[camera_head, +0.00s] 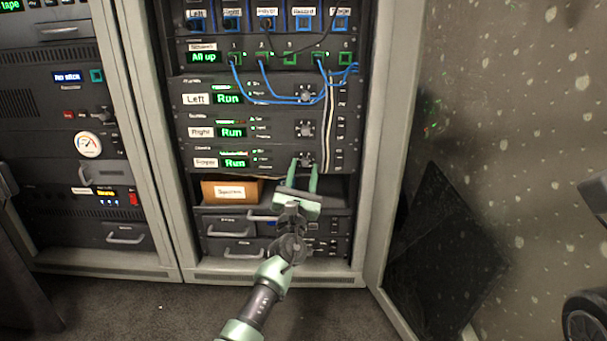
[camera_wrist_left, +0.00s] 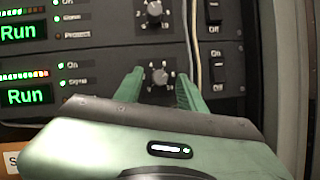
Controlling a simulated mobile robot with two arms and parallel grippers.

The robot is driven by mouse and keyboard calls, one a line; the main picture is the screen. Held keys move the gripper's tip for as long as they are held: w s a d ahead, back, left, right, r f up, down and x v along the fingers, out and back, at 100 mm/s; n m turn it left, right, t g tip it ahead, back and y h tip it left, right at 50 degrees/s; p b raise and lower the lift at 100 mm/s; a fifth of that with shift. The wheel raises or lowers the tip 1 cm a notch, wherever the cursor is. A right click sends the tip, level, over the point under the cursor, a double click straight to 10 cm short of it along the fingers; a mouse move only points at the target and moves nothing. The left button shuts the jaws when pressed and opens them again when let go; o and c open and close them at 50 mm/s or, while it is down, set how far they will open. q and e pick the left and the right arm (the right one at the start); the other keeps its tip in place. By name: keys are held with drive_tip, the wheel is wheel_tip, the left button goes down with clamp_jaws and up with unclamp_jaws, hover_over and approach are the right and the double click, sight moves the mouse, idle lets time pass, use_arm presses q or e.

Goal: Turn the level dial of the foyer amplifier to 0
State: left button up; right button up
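The foyer amplifier (camera_head: 203,162) is the lowest of three stacked amplifiers, labelled Foyer, with a green Run display (camera_head: 235,163). Its level dial (camera_wrist_left: 160,77) is a small dark knob with a numbered scale, at the right of the panel. My left gripper (camera_head: 304,168) reaches up to this dial. In the left wrist view its green fingers (camera_wrist_left: 158,85) are open, one on each side of the dial, with gaps to the knob. In the head view the fingers partly cover the dial. My right gripper is not clearly in view.
The Right amplifier's dial (camera_head: 305,129) sits just above, and the Left amplifier's dial (camera_head: 306,95) is higher, near blue cables (camera_head: 270,92). Rocker switches (camera_wrist_left: 215,77) and a pale cable lie to the right. A cardboard box (camera_head: 231,191) is on the shelf below. An open door stands right.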

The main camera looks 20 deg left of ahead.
use_arm(q)
clamp_jaws()
